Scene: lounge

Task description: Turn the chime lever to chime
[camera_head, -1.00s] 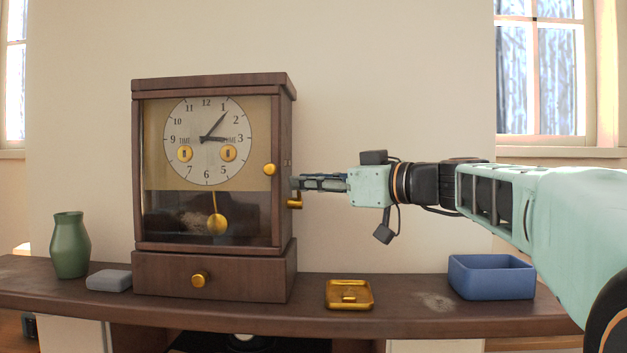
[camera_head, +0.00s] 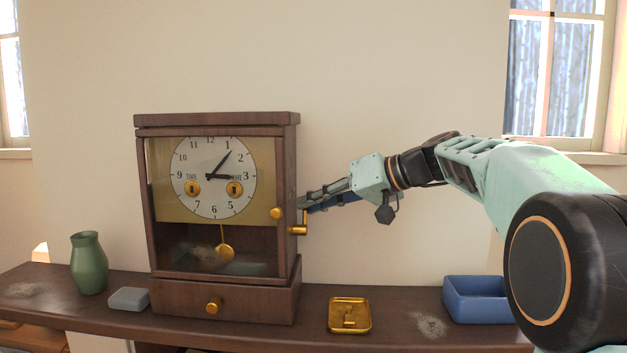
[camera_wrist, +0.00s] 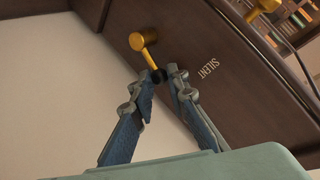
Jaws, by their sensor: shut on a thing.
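The chime lever (camera_wrist: 150,56) is a thin brass arm with a dark tip, on a round brass hub on the side of the wooden clock (camera_wrist: 240,90). In the head view the clock (camera_head: 220,300) stands on a shelf, and the lever's brass hub (camera_head: 298,230) sticks out from its right side. My gripper (camera_wrist: 159,75) is shut on the lever's dark tip, its two fingers on either side. The word SILENT is printed on the clock side to the right of the lever. No chime label shows. My gripper also shows in the head view (camera_head: 304,203), slanting down to the clock.
A brass tray (camera_head: 336,326) with a small brass piece and a blue open box (camera_head: 460,308) stand right of the clock. A green vase (camera_head: 88,265) and a grey block (camera_head: 128,299) stand left. A brass knob (camera_head: 277,214) is on the clock front's right edge.

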